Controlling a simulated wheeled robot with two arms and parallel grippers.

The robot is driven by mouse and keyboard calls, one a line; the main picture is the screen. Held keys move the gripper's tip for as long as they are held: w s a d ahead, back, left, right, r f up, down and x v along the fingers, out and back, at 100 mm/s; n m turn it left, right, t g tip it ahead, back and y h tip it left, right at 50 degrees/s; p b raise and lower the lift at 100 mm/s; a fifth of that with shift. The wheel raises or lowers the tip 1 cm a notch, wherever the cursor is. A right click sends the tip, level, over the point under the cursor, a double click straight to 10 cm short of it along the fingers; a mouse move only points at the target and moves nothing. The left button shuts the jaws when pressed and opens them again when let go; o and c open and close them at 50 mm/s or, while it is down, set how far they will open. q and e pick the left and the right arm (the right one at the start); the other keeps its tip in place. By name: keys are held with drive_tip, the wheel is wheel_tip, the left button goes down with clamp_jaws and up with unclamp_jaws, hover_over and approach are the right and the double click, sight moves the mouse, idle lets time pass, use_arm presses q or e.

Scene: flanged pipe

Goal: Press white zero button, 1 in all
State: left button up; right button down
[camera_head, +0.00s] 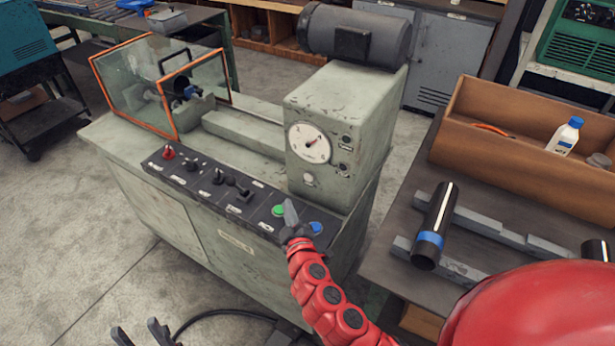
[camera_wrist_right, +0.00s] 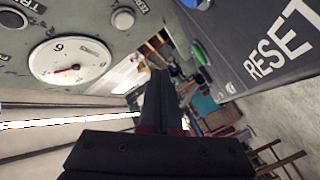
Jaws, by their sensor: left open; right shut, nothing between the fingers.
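The white zero button (camera_head: 308,180) is a small round button below the dial on the front of the grey-green machine head. It also shows in the right wrist view (camera_wrist_right: 122,19), at the top beside the dial. My right gripper (camera_head: 290,208) is shut and empty, in front of the machine head, over the right end of the control panel. In the head view its tips appear below the white button and apart from it. In the right wrist view its fingers (camera_wrist_right: 160,85) point away from the camera. My left gripper (camera_head: 139,333) is open and empty, low at the bottom left.
A dial gauge (camera_head: 310,143) sits above the white button. The dark control panel (camera_head: 215,190) carries a red knob (camera_head: 168,153), a green button (camera_head: 278,210) and a blue button (camera_head: 315,227). A bench with a dark pipe (camera_head: 437,222) stands at right.

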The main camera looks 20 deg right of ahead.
sight(304, 177)
drive_tip(key=w+d+p, duration=0.1)
drive_tip(key=w+d, duration=0.1)
drive_tip(key=w+d+p, duration=0.1)
drive_tip(key=w+d, duration=0.1)
drive_tip(key=d, duration=0.1)
drive_tip(key=shift+w+d, duration=0.1)
drive_tip(key=shift+d, duration=0.05)
drive_tip(key=shift+w+d+r, duration=0.1)
drive_tip(key=shift+w+d, duration=0.25)
drive_tip(key=shift+d, duration=0.1)
drive_tip(key=shift+w+d, duration=0.1)
idle(1.6)
drive_tip(key=shift+w+d, duration=0.15)
drive_tip(key=shift+d, duration=0.05)
drive_tip(key=shift+w+d, duration=0.25)
drive_tip(key=shift+d, duration=0.1)
idle(0.7)
idle(0.4)
drive_tip(key=shift+s+a+b, duration=0.3)
drive_tip(key=shift+s+a, duration=0.25)
drive_tip(key=shift+a, duration=0.1)
drive_tip(key=shift+a, duration=0.1)
